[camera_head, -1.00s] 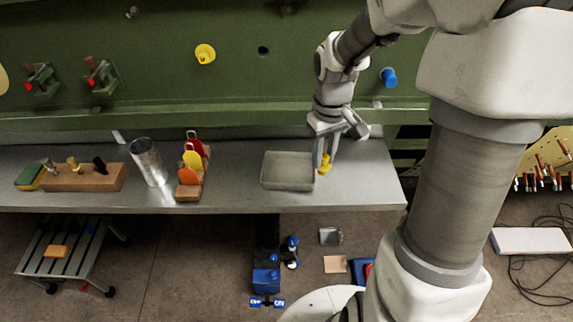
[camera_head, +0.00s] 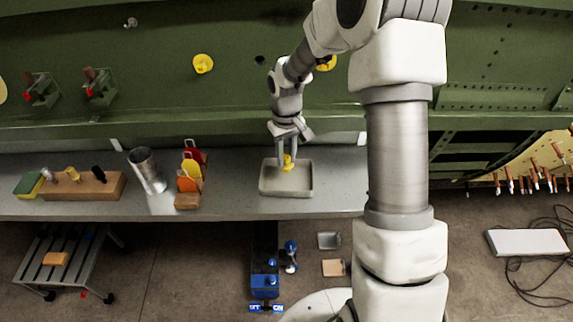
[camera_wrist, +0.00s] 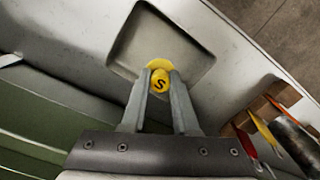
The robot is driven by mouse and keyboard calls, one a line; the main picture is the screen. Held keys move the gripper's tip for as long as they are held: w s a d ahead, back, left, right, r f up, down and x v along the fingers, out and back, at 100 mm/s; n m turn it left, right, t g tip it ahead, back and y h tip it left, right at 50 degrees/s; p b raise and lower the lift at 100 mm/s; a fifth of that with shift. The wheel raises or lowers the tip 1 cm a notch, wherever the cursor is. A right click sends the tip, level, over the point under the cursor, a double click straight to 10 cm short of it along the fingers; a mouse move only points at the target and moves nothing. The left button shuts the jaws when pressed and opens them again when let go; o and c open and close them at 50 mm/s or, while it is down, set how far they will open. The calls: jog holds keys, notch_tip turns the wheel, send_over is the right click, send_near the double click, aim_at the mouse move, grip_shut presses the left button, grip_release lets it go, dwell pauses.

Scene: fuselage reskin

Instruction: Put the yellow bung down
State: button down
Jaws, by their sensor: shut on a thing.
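My gripper (camera_head: 286,157) is shut on the yellow bung (camera_head: 288,163), over the grey tray (camera_head: 299,192) on the bench. I cannot tell whether the bung touches the tray floor.
Left of the tray stand a rack of coloured tags (camera_head: 190,180), a metal cup (camera_head: 148,171) and a wooden block (camera_head: 80,187) with tools. The green panel (camera_head: 200,100) rises behind, with another yellow bung (camera_head: 203,64) in it. Bare bench (camera_head: 338,180) lies right of the tray.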

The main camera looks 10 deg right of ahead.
aim_at(286, 165)
jog(key=shift+f+p, duration=0.3)
jog(key=shift+f, duration=1.7)
jog(key=shift+f, duration=0.15)
jog(key=c, duration=0.7)
grip_release()
